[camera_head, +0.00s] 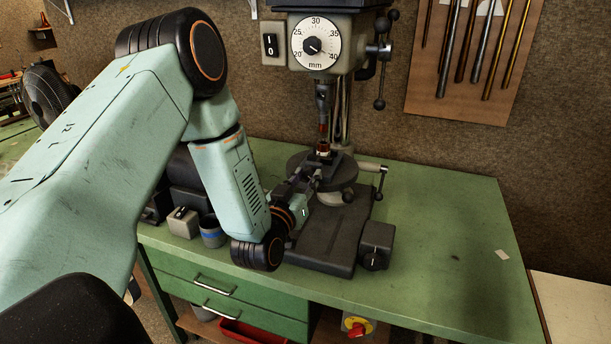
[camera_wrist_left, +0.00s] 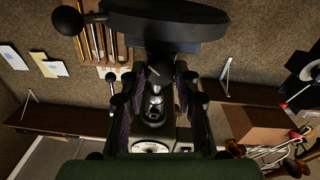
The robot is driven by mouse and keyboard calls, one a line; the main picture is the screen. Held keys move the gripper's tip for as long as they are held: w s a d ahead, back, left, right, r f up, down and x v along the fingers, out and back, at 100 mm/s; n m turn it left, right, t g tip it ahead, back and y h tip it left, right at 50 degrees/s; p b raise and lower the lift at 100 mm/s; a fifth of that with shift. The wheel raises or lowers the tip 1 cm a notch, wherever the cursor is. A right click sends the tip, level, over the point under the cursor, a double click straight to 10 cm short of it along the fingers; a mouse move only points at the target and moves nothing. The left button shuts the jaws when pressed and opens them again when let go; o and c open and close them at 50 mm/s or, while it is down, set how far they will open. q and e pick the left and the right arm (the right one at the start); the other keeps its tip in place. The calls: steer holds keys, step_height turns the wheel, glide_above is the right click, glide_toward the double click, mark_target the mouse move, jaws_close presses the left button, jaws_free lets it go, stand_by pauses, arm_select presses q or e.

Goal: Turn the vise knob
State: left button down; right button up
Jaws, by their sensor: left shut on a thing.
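The small dark vise (camera_head: 340,160) sits on the round table of the drill press, below the chuck and a reddish piece. My left gripper (camera_head: 312,174) reaches in from the left at the vise's near side, its fingers shut on the vise knob. The fingers mostly hide the knob, and its angle cannot be told. In the left wrist view, the gripper (camera_wrist_left: 158,78) has one dark finger on each side, with the drill chuck (camera_wrist_left: 155,100) beyond. My right gripper is not in view.
The drill press (camera_head: 316,42) with its dial stands over the vise. A crank handle (camera_head: 380,184) sticks out to the right of the round table (camera_head: 346,180). A grey box (camera_head: 183,222) and blue-banded cup (camera_head: 211,232) stand beside my arm.

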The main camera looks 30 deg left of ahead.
arm_select(q)
steer(key=shift+s+d+f+m, duration=0.1)
steer(key=shift+s+f+m, duration=0.05)
steer(key=shift+f+m, duration=0.3)
steer(key=shift+r, duration=0.1)
steer(key=c, duration=1.4)
jaws_free()
steer(key=o, duration=0.4)
steer(key=shift+r, duration=0.25)
steer(key=v, duration=1.1)
steer(key=shift+s, duration=0.4)
